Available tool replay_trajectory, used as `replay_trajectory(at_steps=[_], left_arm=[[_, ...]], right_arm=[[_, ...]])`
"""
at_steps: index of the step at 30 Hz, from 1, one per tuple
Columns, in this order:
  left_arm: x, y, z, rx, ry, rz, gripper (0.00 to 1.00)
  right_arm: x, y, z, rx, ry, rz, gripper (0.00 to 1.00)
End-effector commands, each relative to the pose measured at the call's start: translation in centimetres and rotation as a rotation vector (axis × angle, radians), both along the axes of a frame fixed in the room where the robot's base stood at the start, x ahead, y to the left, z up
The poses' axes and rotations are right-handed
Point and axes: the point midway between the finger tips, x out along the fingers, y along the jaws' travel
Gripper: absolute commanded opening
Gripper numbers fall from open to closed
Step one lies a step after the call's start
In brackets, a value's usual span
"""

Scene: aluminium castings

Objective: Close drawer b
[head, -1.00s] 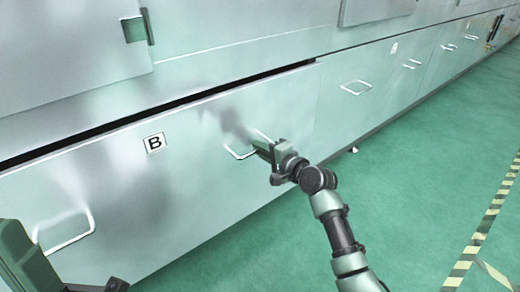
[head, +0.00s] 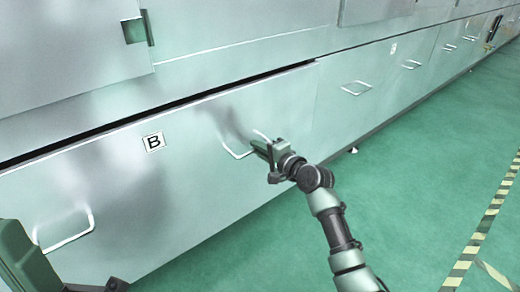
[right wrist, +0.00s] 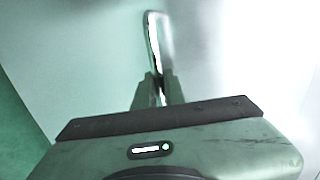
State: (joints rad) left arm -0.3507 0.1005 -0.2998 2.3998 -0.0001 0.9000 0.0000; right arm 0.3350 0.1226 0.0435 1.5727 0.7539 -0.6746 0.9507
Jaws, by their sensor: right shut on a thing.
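Drawer b is the wide metal drawer front (head: 190,190) with a black-on-white B label (head: 153,142). A dark gap runs along its top edge, so it stands slightly open. It has a left bar handle (head: 66,240) and a right bar handle (head: 237,153). My right gripper (head: 258,148) is shut on the right handle. In the right wrist view, the handle (right wrist: 154,40) runs up from between the fingers (right wrist: 158,90). A dark green part of my left arm, perhaps the left gripper (head: 25,262), shows at the lower left; its fingertips cannot be made out.
More metal fronts with handles (head: 357,88) run off to the right. The green floor (head: 420,160) is clear, with a yellow-black striped line (head: 480,228) at the right.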

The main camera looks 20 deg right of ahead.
Motion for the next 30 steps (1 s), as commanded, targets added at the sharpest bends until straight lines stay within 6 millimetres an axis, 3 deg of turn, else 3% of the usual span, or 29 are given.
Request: replay_trajectory(at_steps=[6,15,16,18,30], left_arm=[[0.0,0.0,0.4,0.0,-0.001,0.0,0.0],[0.0,0.0,0.4,0.0,-0.001,0.0,0.0],[0.0,0.0,0.4,-0.001,-0.002,0.0,0.0],[0.0,0.0,0.4,-0.001,-0.002,0.0,0.0],[0.0,0.0,0.8,0.0,-0.001,0.0,0.0]], right_arm=[[2.9,1.1,0.2,0.001,-0.001,0.0,0.0],[3.1,1.2,0.2,0.001,-0.003,-0.002,0.0],[3.2,1.1,0.2,0.0,-0.003,-0.002,0.16],[3.2,1.1,0.2,0.0,-0.004,-0.002,0.32],[2.5,0.9,0.4,0.0,-0.002,-0.002,0.32]])
